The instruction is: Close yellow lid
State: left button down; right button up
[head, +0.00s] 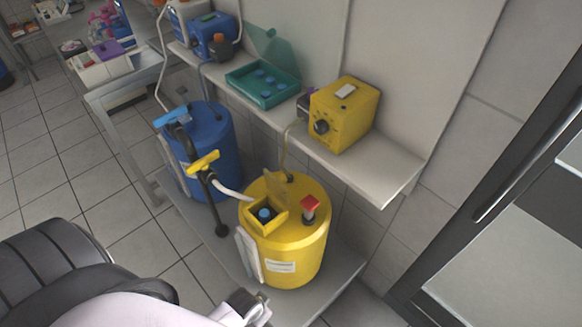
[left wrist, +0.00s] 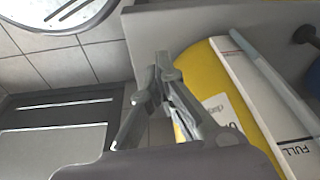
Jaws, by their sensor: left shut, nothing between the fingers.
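The yellow barrel (head: 300,240) stands on the low shelf. Its small yellow lid (head: 277,188) stands raised on top, behind an open square compartment (head: 265,217) with a blue cap inside. My left gripper (head: 262,298) is at the bottom of the head view, in front of the barrel and below its top; it is only partly visible there. In the left wrist view my left gripper (left wrist: 163,65) is shut and empty, close to the barrel's side (left wrist: 205,65). I cannot tell whether it touches the barrel. The lid is not visible in the left wrist view. My right gripper is not in view.
A red knob (head: 310,205) rises from the barrel's top, right of the compartment. A black wand with a yellow handle (head: 203,162) stands left of it, before a blue barrel (head: 217,150). A wall shelf (head: 388,180) with a yellow box (head: 345,115) overhangs behind.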

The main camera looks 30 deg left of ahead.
pick_arm(q)
notch_tip(320, 180, up, 26)
jog(key=w+t, duration=0.1)
jog(key=w, duration=0.1)
jog(key=w+d+r+m+t+h, duration=0.25)
jog(key=w+d, duration=0.25)
jog(key=w, duration=0.4)
notch_tip(320, 180, up, 9)
jog(key=g+y, duration=0.1)
send_over(281, 186)
jog(key=w+a, duration=0.2)
jog(key=p+x, duration=0.1)
jog(key=x, duration=0.9)
jog(key=shift+n, duration=0.45)
jog(key=shift+w+d+r, duration=0.1)
